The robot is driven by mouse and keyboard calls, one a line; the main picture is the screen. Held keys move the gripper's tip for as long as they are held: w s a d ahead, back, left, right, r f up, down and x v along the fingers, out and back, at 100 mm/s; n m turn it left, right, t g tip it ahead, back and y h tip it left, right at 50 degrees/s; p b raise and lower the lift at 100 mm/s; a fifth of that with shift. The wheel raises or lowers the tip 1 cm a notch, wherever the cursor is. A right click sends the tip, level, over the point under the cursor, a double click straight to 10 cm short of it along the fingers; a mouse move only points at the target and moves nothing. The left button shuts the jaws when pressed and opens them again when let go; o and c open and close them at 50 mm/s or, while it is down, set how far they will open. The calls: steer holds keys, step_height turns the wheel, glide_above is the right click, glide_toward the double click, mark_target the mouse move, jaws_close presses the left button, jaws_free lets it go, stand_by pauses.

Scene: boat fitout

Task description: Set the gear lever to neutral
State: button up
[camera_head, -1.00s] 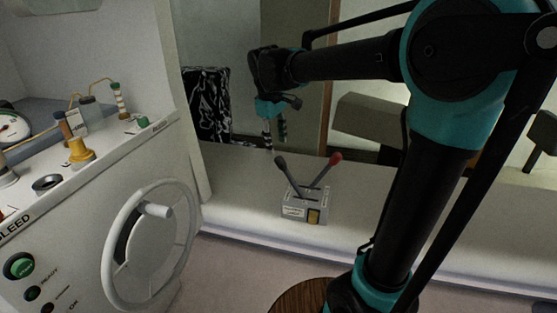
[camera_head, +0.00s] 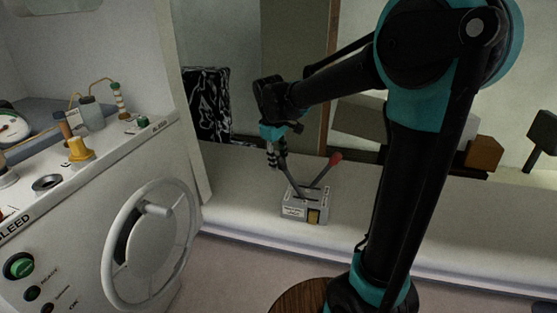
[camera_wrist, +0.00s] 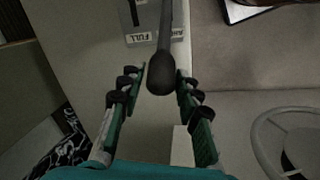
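The control box (camera_head: 306,209) is a small grey box on the white bench, with two levers leaning apart. The red-knobbed lever (camera_head: 325,170) leans right. The black-knobbed lever leans left; its knob (camera_wrist: 161,80) shows large in the wrist view. I cannot tell from the frames which lever is the gear lever. My gripper (camera_head: 278,164) points down at the black knob. In the wrist view my gripper (camera_wrist: 163,84) is open, with the knob between its fingertips and small gaps visible on both sides. Part of a "FULL" label (camera_wrist: 138,38) shows on the box.
A white console with a handwheel (camera_head: 151,237) stands at the left. The white bench top (camera_head: 400,205) is clear right of the box. A round wooden top (camera_head: 300,298) lies at the bottom. An orange-brown block (camera_head: 484,153) sits at the back right.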

jaws_close()
steer(key=shift+s+d+r+y, duration=0.2)
steer(key=shift+d+r+y, duration=0.2)
steer(key=shift+d, duration=0.35)
steer(key=s+d+r+t+y, duration=0.1)
steer(key=s+d+r+y, duration=0.1)
steer(key=d, duration=0.6)
steer(key=shift+s+y, duration=0.35)
steer(key=shift+y, duration=0.45)
steer(key=shift+d, duration=0.1)
steer(key=shift+o, duration=2.2)
jaws_free()
